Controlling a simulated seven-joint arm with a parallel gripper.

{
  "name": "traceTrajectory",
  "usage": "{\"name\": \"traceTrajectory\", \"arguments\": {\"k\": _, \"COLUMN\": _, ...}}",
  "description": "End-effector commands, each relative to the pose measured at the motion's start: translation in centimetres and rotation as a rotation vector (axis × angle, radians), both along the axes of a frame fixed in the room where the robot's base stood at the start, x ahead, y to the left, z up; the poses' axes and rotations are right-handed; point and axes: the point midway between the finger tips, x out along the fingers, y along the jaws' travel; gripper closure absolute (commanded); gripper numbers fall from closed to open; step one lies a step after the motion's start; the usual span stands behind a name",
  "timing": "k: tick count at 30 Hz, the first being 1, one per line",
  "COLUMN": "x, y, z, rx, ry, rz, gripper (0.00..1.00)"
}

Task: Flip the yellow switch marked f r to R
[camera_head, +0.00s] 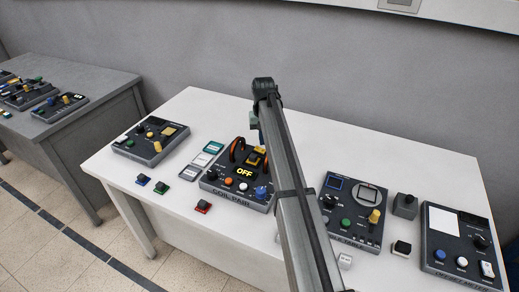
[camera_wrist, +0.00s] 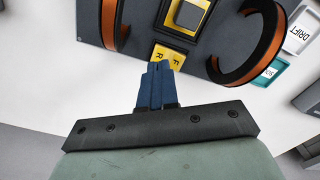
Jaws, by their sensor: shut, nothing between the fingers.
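The yellow switch (camera_head: 256,158) sits on the dark COIL PAIR panel (camera_head: 211,184), between orange coils, partly behind my arm. In the wrist view the switch (camera_wrist: 188,16) is a yellow frame around a dark rocker, cut by the top edge. Its yellow label (camera_wrist: 172,55) with F and R lies just below it. My gripper (camera_wrist: 160,66) has its blue fingers shut and empty. The tips overlap the label's lower edge; I cannot tell whether they touch it. The rocker's tilt is not clear. In the head view my arm hides most of the gripper.
Orange coils (camera_wrist: 262,45) stand on both sides of the switch. An OFF display (camera_head: 244,172) and several knobs share the panel. Other panels stand left (camera_head: 137,154) and right (camera_head: 345,232). Small loose switches lie at the front of the white table (camera_head: 181,218).

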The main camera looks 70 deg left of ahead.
Motion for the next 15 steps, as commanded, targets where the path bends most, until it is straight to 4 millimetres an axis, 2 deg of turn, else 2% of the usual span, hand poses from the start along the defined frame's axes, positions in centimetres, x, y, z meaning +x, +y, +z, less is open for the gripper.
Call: {"name": "traceTrajectory", "arguments": {"k": 15, "x": 0.0, "y": 0.0, "z": 3.4, "rx": 0.001, "ry": 0.0, "rz": 0.0, "gripper": 1.0}}
